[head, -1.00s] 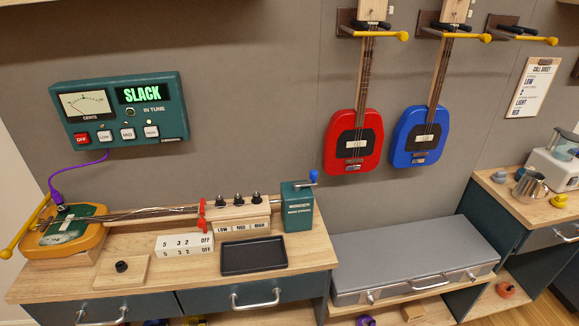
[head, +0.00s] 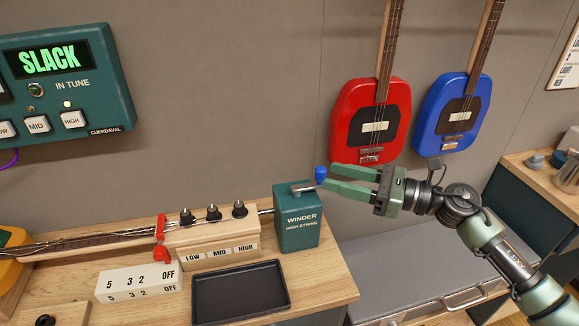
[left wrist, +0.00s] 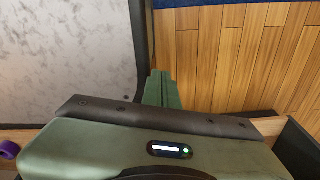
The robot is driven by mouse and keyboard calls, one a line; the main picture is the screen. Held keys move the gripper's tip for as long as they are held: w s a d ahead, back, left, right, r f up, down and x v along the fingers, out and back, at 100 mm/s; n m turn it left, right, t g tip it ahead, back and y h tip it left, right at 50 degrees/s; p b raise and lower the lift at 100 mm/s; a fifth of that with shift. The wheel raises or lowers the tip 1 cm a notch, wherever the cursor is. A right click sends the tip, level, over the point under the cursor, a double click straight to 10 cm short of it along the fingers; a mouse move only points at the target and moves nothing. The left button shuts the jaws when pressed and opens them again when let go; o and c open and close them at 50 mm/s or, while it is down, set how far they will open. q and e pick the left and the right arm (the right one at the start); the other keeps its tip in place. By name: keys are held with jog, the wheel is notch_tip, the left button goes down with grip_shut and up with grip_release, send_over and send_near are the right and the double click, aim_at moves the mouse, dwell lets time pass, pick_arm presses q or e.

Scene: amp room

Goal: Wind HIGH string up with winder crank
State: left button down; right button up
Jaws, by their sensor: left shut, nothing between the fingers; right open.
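The teal winder box (head: 298,220), labelled WINDER HIGH STRING, stands at the right end of the bench. Its crank (head: 303,187) has a blue knob (head: 321,175) at the right. My right gripper (head: 323,178) is open, with its green fingers reaching left to the knob; I cannot tell whether they touch it. The yellow instrument's neck (head: 90,240) runs to the wooden peg block (head: 215,240), marked LOW, MID, HIGH. The tuner (head: 65,85) reads SLACK, with a light on above HIGH. My left gripper (left wrist: 160,88) is shut and empty in the left wrist view, over a wooden floor.
A black tray (head: 240,293) and a white block (head: 138,283) marked 5 3 2 OFF lie before the peg block. A grey case (head: 410,265) is below my right arm. Red (head: 350,100) and blue (head: 432,110) guitars hang on the wall.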

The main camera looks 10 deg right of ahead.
jog(key=a, duration=0.1)
jog(key=a+p, duration=0.1)
jog(key=a+r, duration=0.1)
jog(key=shift+w+r+p, duration=0.1)
jog(key=shift+w+p, duration=0.2)
jog(key=shift+w, duration=0.05)
jog(key=x, duration=0.2)
jog(key=p+x, duration=0.1)
jog(key=shift+w+a+f, duration=0.1)
jog(key=shift+w+f, duration=0.15)
jog(key=shift+w, duration=0.05)
jog(key=shift+w+a, duration=0.1)
jog(key=shift+a, duration=0.1)
jog(key=shift+f, duration=0.1)
grip_shut()
pick_arm(q)
jog(key=r, duration=0.1)
jog(key=s+r, duration=0.1)
jog(key=r, duration=0.1)
jog(key=shift+s, duration=0.25)
